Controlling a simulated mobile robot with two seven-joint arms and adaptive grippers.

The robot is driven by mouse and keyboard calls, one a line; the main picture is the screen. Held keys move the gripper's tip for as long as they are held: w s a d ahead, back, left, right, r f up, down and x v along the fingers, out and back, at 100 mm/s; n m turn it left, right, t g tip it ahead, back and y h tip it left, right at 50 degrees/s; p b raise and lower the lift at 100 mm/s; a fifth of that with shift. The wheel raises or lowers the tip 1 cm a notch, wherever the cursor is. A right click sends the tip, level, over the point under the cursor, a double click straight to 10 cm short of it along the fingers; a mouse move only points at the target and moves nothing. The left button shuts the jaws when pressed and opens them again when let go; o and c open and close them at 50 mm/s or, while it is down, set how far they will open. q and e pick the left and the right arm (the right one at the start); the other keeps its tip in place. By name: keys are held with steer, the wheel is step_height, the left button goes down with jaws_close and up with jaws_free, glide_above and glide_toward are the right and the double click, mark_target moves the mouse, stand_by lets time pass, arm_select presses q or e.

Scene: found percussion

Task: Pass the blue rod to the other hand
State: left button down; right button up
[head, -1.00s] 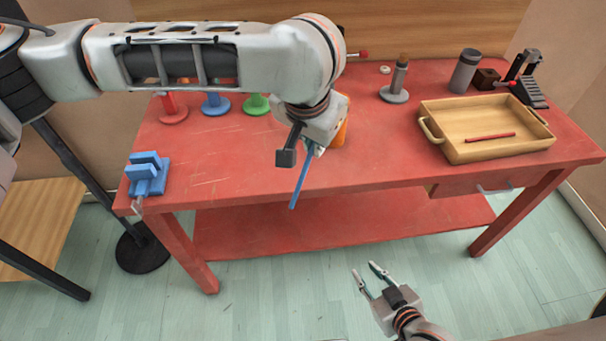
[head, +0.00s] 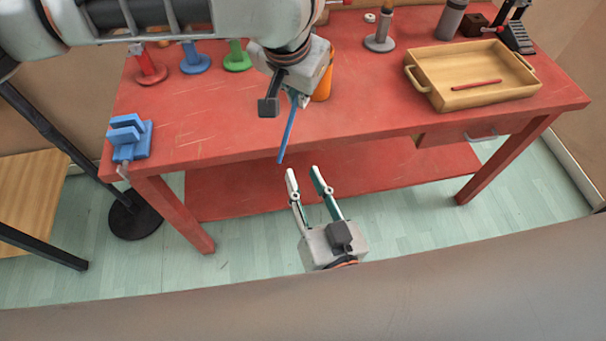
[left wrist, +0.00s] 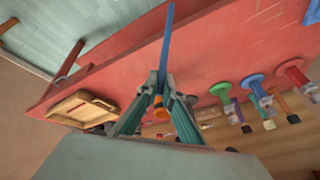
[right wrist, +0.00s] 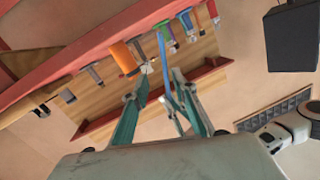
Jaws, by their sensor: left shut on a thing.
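The blue rod (head: 287,135) hangs down at a slant from my left gripper (head: 299,98), which is shut on its upper end in front of the table's front edge. In the left wrist view the rod (left wrist: 167,45) sticks out from between the fingertips (left wrist: 159,85). My right gripper (head: 303,172) is open and empty, pointing up from below, with its fingertips just under the rod's lower end in the head view. In the right wrist view the rod (right wrist: 163,60) shows near the open fingers (right wrist: 159,80); I cannot tell that it touches them.
The red table (head: 220,130) holds a blue vise (head: 130,138) at left, coloured stands at the back, an orange cup (head: 323,85) behind my left gripper, and a wooden tray (head: 420,88) with a red stick (head: 476,85) at right.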

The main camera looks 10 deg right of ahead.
mark_target(288, 130)
steer(key=shift+m+t, duration=0.4)
steer(key=w+r, duration=0.1)
steer(key=w, duration=0.2)
steer(key=w+a, duration=0.1)
steer(key=w, duration=0.3)
steer(key=w+a+r, duration=0.1)
steer(key=w, duration=0.3)
steer(key=shift+w+a+r, duration=0.2)
steer(key=shift+a+r, duration=0.05)
steer(key=shift+r, duration=0.1)
jaws_close()
arm_select(q)
steer(key=c, duration=2.1)
jaws_free()
steer(key=shift+c, duration=0.2)
